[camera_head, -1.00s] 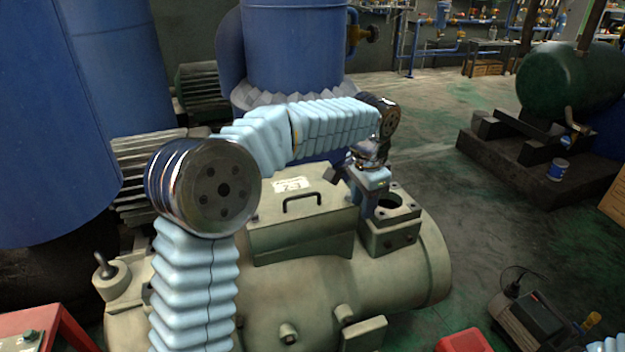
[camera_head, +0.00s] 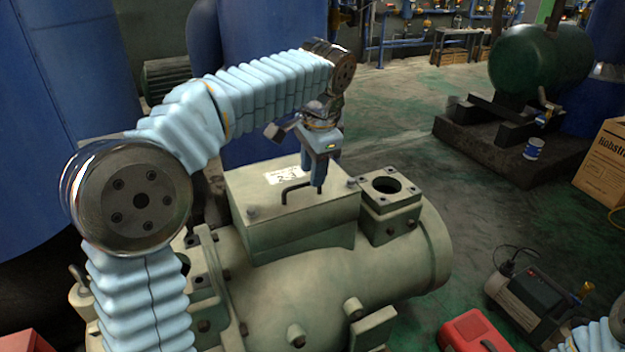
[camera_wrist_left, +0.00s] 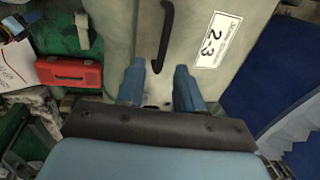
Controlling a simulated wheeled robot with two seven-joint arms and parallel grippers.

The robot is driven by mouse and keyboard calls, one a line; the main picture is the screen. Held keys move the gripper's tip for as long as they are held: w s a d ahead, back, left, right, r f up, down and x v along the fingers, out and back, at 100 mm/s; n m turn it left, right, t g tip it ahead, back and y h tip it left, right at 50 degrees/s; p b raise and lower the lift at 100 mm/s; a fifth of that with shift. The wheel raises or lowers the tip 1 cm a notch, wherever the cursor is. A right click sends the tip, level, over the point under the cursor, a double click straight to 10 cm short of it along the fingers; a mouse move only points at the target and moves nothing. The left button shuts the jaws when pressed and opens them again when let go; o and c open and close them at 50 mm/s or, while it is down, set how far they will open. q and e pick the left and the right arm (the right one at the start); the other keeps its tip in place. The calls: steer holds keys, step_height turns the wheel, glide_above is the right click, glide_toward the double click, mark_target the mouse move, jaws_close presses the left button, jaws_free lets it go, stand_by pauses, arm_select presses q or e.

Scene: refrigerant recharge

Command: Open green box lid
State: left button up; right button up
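The green box (camera_head: 297,235) sits on a pale green machine, and its lid (camera_head: 250,185) lies flat on top. The lid carries a black bar handle (camera_head: 290,188) and a white label marked 2-3 (camera_head: 284,175), which also shows in the left wrist view (camera_wrist_left: 216,39). My left gripper (camera_head: 320,186) points down at the right end of the handle. In the left wrist view its two blue fingers (camera_wrist_left: 158,82) stand apart, with the handle (camera_wrist_left: 165,35) end between and just beyond them. Contact cannot be told. My right gripper is out of view.
A square flanged port (camera_head: 388,188) stands just right of the box. A red case (camera_head: 470,332) and a dark pump unit (camera_head: 528,305) lie on the floor at the lower right. Large blue tanks (camera_head: 50,110) stand behind on the left.

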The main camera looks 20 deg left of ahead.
arm_select(q)
steer(key=shift+w+a+f, duration=0.1)
steer(key=shift+f, duration=0.8)
jaws_close()
stand_by(0.8)
